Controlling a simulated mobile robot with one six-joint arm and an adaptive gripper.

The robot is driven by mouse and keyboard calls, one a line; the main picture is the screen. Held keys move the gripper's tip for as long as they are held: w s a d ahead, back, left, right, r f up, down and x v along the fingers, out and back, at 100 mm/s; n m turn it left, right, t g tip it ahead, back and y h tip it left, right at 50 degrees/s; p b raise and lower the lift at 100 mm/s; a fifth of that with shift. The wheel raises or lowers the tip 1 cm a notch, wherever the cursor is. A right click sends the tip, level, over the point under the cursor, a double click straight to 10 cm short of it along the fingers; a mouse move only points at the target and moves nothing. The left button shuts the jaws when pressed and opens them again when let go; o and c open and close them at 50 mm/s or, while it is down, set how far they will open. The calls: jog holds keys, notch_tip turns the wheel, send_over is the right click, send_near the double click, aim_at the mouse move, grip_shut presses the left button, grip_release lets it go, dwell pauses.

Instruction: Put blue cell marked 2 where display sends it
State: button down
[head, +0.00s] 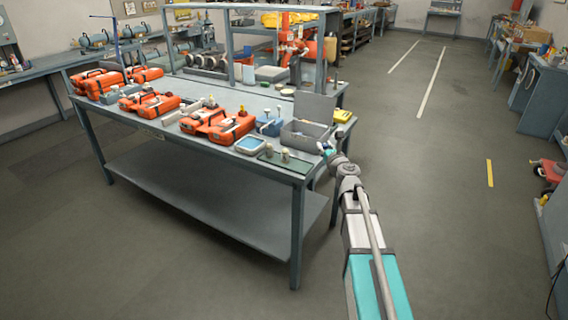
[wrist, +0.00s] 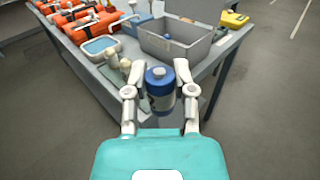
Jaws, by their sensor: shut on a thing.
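A blue cell (wrist: 160,88) with a light round top is held between the two fingers of my gripper (wrist: 161,98) in the wrist view. Its mark cannot be read. My gripper also shows in the head view (head: 328,150), at the front right corner of the workbench (head: 200,180). In the wrist view the cell is in front of the bench's near edge, apart from the grey bin. The grey open bin (wrist: 190,46) stands on the bench beyond the cell, with small items inside, one of them blue. No display can be made out clearly.
Several orange cases (head: 232,128) line the bench. A yellow object (head: 343,116) sits behind the bin.

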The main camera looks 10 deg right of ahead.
jog(key=shift+w, duration=0.15)
jog(key=w+a+f+b, duration=0.3)
jog(key=w+f+b, duration=0.1)
jog(key=w, duration=0.4)
jog(key=b, duration=0.5)
send_over(302, 166)
jog(key=f, duration=0.3)
jog(key=s+f, duration=0.1)
jog(key=f, duration=0.1)
jog(key=shift+d, duration=0.1)
jog(key=shift+w+f+b, duration=0.5)
jog(key=shift+f+b, duration=0.25)
jog(key=shift+s+f+b, duration=0.1)
jog(key=shift+f+b, duration=1.15)
jog(key=shift+f, duration=0.05)
jog(key=shift+f, duration=0.15)
